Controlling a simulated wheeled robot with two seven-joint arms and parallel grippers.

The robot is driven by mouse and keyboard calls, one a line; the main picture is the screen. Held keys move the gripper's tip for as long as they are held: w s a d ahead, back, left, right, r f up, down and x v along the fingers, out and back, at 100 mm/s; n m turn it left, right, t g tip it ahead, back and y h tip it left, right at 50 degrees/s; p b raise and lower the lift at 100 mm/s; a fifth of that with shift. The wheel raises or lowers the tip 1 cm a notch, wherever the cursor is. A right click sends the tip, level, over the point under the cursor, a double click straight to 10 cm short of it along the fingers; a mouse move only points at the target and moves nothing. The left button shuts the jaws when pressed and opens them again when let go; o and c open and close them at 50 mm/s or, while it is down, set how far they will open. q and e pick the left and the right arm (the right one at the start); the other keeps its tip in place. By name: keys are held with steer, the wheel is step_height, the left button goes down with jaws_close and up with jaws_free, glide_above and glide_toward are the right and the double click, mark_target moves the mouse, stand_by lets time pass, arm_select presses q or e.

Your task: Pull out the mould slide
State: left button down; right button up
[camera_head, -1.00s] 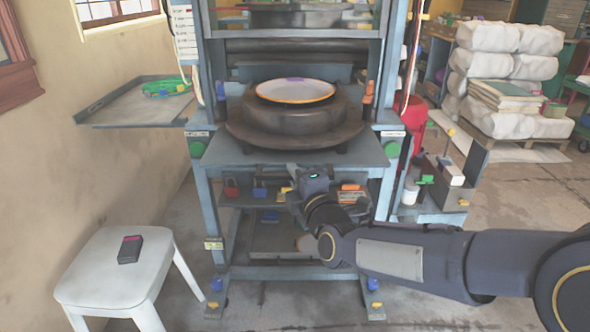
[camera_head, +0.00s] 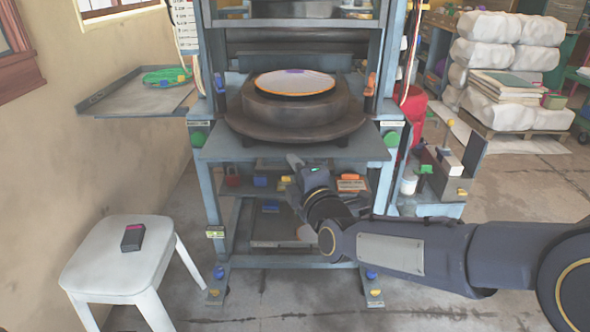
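The mould slide appears to be the dark round mould (camera_head: 296,112) on its wide base, resting on the grey press table (camera_head: 220,149). A white plate with an orange rim (camera_head: 294,82) sits on top of the mould. My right gripper (camera_head: 293,165) is just below the front edge of the press table, in front of the lower shelf. Its fingers are partly hidden and seen from behind, so I cannot tell whether they are open or touch anything. My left gripper is not in view.
Blue press posts (camera_head: 217,60) flank the mould. A white stool (camera_head: 118,258) with a dark box (camera_head: 132,237) stands at front left. A side shelf (camera_head: 130,101) holds a green coil (camera_head: 166,76). A side bench (camera_head: 437,183) stands at right. The floor in front is clear.

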steer(key=p+v, duration=0.1)
steer(key=v, duration=0.7)
steer(key=shift+p, duration=0.35)
steer(key=shift+w, duration=0.1)
steer(key=s+d+f+m+g+h, duration=0.1)
steer(key=s+d+f+m+g, duration=0.2)
steer(key=s+d+m, duration=0.3)
steer(key=s+d+f+m+g+h, duration=0.1)
steer(key=s+d+f+m+g, duration=0.2)
steer(key=d+m, duration=0.35)
steer(key=s+d+f+m+g+h, duration=0.1)
steer(key=s+d+f+m+g, duration=0.15)
steer(key=s+m, duration=0.45)
steer(key=s+d+f+m+g, duration=0.25)
steer(key=s+m, duration=0.25)
steer(key=s, duration=0.4)
step_height(320, 180, up, 28)
steer(key=p, duration=2.8)
steer(key=shift+f, duration=0.25)
